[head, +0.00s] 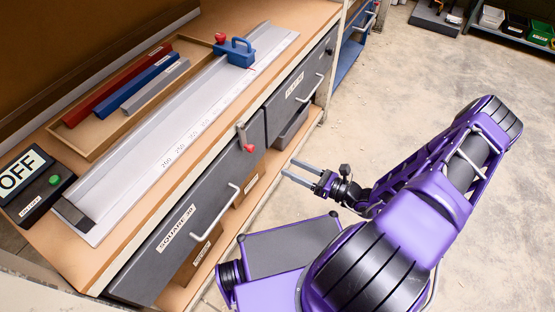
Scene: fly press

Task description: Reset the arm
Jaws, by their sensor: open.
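My purple arm is folded on the right side of the head view, over the floor and clear of the bench. My gripper (300,174) points left toward the bench drawers. Its two grey fingers are apart and nothing shows between them. The fingertips are in front of the drawer fronts, and I cannot tell the exact gap to them.
On the bench (205,125) lie a long metal scale (180,130) with a blue sliding block (235,52), a wooden tray (75,140) with red, blue and grey bars, and an OFF box (38,190). Handled drawers (180,240) face me. Concrete floor (420,80) is open.

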